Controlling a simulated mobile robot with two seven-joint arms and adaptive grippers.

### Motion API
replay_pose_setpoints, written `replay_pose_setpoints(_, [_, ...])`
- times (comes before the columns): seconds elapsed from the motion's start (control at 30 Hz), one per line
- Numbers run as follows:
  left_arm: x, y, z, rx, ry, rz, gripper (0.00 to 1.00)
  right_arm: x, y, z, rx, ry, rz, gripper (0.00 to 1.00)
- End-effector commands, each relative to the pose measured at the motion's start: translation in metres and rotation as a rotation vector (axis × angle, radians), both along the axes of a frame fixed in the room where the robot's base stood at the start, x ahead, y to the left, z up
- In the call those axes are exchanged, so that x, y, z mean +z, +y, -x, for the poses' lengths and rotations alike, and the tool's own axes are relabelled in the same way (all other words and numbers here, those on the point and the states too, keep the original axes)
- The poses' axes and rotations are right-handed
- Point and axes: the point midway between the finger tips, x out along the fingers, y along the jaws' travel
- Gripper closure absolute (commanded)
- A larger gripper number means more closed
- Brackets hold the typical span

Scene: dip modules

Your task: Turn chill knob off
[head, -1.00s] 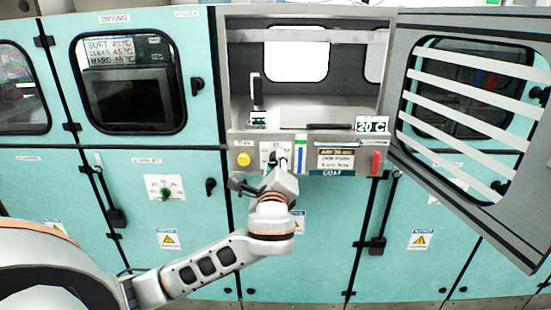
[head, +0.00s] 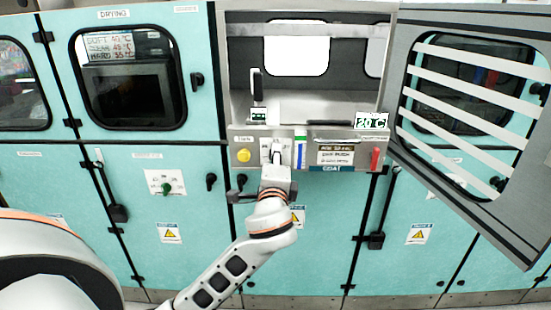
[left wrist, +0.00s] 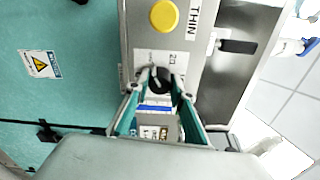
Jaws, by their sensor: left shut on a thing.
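A dark round knob (left wrist: 160,78) sits on a pale plate on the grey control panel (left wrist: 205,70) in the left wrist view. My left gripper (left wrist: 158,88) is shut on this knob, with one finger on either side of it. In the head view my left gripper (head: 276,160) reaches up to the panel's plate (head: 266,147) and mostly hides the knob. The knob's marker and the plate's small marks are too unclear to read. My right gripper is not in view.
A green knob (head: 167,188) is on a door further left. The barred door (head: 400,150) stands open at right.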

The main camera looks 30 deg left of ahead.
Motion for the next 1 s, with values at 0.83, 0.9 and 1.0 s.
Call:
replay_pose_setpoints(0.83, [-0.001, -0.003, 0.004, -0.002, 0.0, 0.004, 0.6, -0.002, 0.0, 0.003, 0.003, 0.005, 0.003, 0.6])
replay_pose_setpoints(0.9, [-0.001, -0.008, 0.011, -0.002, 0.0, 0.004, 0.6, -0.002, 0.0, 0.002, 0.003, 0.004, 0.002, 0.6])
replay_pose_setpoints(1.0, [-0.002, -0.017, 0.025, -0.003, 0.001, 0.007, 0.6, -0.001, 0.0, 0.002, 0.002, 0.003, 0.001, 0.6])
